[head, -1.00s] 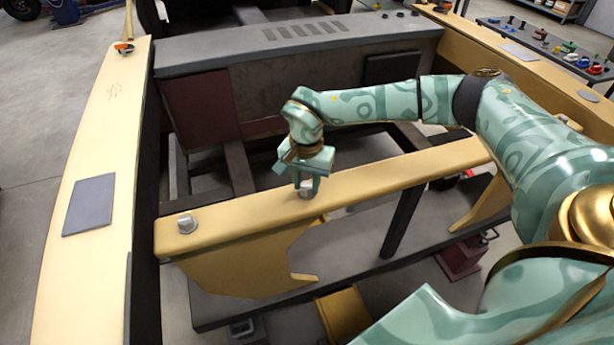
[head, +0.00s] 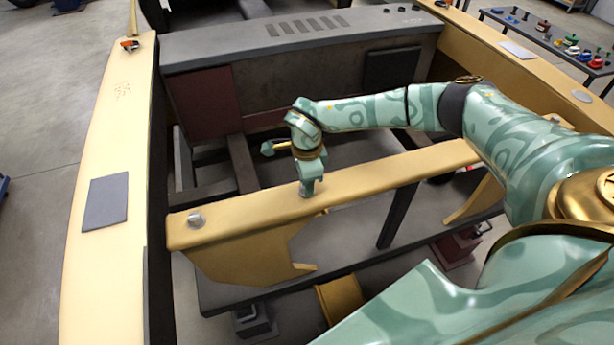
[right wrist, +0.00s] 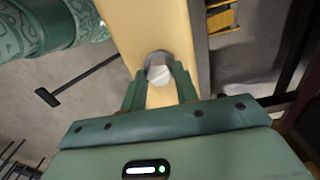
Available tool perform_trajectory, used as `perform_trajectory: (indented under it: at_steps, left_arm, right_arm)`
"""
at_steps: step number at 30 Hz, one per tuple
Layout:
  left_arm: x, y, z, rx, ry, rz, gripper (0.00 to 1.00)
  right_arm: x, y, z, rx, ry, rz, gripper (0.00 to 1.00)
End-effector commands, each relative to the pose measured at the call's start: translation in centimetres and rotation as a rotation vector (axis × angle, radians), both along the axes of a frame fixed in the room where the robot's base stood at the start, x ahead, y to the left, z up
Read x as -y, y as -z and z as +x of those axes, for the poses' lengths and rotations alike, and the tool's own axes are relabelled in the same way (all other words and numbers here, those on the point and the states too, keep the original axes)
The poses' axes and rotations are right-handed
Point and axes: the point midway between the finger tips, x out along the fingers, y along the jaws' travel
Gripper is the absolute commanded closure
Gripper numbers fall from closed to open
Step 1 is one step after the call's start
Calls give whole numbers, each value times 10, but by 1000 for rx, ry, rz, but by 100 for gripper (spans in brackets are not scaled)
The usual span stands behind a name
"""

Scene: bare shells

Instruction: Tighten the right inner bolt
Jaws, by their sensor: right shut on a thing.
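A yellow crossbeam (head: 390,177) spans the frame, with a silver bolt (head: 195,220) on top near its left end. My right gripper (head: 307,192) points down onto the beam farther right and is shut on another bolt, mostly hidden by the fingers in the head view. In the right wrist view the right gripper (right wrist: 158,88) has one finger on each side of this bolt (right wrist: 159,72). Its round, pale grey head sits on the yellow beam between the fingertips. I cannot tell how far the bolt is screwed in. My left gripper is not in view.
Yellow side rails (head: 95,255) run along both sides of the frame, with a grey pad (head: 105,201) on the left one. A dark grey cross member (head: 300,40) closes the far end. A table with coloured parts (head: 550,40) stands at the back right. Open gaps lie beside the beam.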

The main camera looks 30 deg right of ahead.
Motion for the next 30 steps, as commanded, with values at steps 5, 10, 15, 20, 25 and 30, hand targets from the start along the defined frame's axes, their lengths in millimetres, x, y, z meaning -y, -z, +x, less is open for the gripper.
perform_trajectory:
  at_steps: [5,10,15,20,25,30]
  left_arm:
    - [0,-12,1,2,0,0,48]
    - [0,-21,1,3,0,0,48]
    - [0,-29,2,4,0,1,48]
    - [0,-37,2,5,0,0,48]
    - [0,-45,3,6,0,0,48]
    - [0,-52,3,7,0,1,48]
  right_arm:
    - [0,-6,3,10,166,2,93]
    - [0,-6,4,10,327,2,93]
    - [0,-6,4,11,489,2,93]
    - [1,-7,4,12,642,2,93]
    - [0,-7,5,11,800,4,93]
    - [1,-6,4,11,944,4,93]
